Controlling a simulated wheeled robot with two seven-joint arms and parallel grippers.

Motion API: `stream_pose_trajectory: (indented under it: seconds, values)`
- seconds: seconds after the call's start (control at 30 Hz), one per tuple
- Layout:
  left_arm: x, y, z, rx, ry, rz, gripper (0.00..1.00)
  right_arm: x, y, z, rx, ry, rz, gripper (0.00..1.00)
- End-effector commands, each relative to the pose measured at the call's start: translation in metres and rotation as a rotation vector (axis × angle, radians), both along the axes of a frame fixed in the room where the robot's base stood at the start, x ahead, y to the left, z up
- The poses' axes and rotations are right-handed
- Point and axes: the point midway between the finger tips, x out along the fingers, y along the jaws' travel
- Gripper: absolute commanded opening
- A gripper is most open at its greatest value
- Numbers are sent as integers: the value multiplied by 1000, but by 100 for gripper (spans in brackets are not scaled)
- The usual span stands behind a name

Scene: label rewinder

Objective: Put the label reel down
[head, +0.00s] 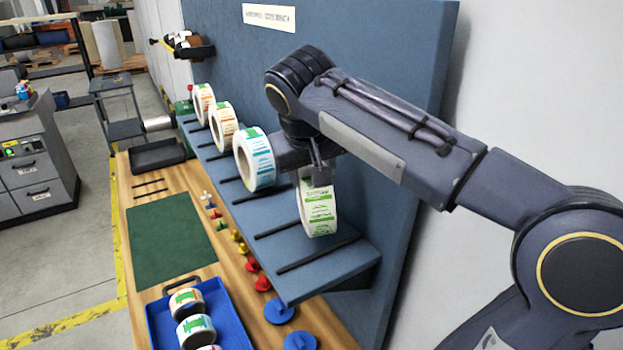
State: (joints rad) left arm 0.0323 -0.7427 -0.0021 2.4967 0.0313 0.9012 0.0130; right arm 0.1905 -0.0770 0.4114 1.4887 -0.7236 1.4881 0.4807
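A white label reel with green print (318,212) is upright at the near part of the blue-grey shelf (335,262), between dark divider strips. My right gripper (312,178) reaches in from the right and is at the reel's top rim, with its fingers closed on it. Part of the reel's upper side is hidden by the gripper. I cannot tell whether the reel's lower edge touches the shelf. My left gripper is not in view.
Several other label reels (257,160) stand in a row farther along the shelf. A blue tray (231,322) with small reels, a green mat (165,240) and colored knobs (262,283) are on the wooden bench below. The blue back panel (385,105) rises behind the shelf.

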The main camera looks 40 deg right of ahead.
Motion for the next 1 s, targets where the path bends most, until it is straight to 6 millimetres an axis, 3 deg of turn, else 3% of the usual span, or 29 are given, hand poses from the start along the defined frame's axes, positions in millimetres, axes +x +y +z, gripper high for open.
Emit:
stream_pose_trajectory:
  seconds: [0.17,0.53,0.57,0.6,0.73,1.0]
  values:
    - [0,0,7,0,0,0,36,0,0,-17,0,0,1,0]
    - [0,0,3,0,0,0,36,1,1,-23,0,-2,2,0]
    - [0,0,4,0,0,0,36,1,1,-22,1,1,1,53]
    - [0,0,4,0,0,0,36,0,1,-22,1,1,1,58]
    - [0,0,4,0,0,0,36,1,1,-22,1,1,1,72]
    - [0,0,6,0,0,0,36,1,1,-20,1,1,1,72]
